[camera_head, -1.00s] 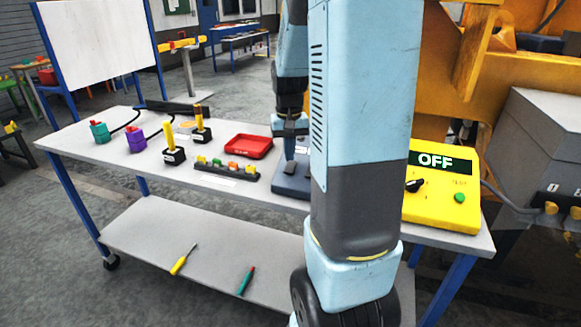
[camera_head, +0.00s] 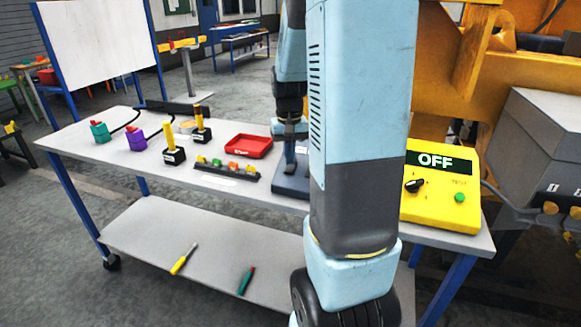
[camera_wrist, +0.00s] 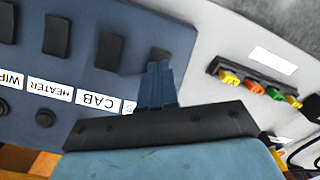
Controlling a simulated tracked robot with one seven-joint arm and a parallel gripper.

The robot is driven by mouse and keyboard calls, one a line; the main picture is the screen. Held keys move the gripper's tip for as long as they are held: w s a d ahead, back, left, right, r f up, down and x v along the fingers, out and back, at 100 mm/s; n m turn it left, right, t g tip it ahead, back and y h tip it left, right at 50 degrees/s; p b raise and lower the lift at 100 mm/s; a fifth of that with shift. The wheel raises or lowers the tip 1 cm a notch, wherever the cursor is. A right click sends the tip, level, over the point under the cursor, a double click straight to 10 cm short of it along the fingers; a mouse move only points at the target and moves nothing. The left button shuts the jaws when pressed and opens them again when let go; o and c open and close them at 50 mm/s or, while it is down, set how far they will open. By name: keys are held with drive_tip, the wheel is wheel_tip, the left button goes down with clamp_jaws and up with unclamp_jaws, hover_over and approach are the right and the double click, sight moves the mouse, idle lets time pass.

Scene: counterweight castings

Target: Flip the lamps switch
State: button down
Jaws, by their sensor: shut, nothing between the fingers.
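A dark blue switch panel (camera_head: 291,183) stands on the table, partly hidden behind my arm. In the wrist view the panel (camera_wrist: 190,35) carries a row of black rocker switches with upside-down labels, among them HEATER (camera_wrist: 50,88) and CAB (camera_wrist: 97,101). The label at the row's right end (camera_wrist: 129,107) shows only an S; my gripper hides the rest. The black switch above it (camera_wrist: 160,54) is partly covered by my fingers. My gripper (camera_wrist: 158,70) is shut and empty, its tips at or just over that switch; I cannot tell whether they touch. In the head view my gripper (camera_head: 290,160) is over the panel.
A strip of small coloured pieces (camera_head: 226,170) lies left of the panel, with a red tray (camera_head: 248,146) behind it. Black-based yellow levers (camera_head: 173,145) stand further left. A yellow box with an OFF display (camera_head: 440,190) stands right of my arm.

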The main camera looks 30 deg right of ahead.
sight(289, 169)
drive_tip(key=shift+f, duration=0.65)
idle(0.5)
wheel_tip(289, 169, up, 7)
idle(1.0)
idle(0.4)
drive_tip(key=s+a+r+n+t, duration=0.2)
drive_tip(key=s+a+r, duration=0.3)
drive_tip(key=s+a, duration=0.3)
drive_tip(key=s+a+r+n+t, duration=0.2)
drive_tip(key=s+a+r, duration=0.3)
drive_tip(key=s+a, duration=0.3)
drive_tip(key=shift+s+r+t, duration=0.15)
drive_tip(key=shift+s+t, duration=0.45)
drive_tip(key=shift+t, duration=0.2)
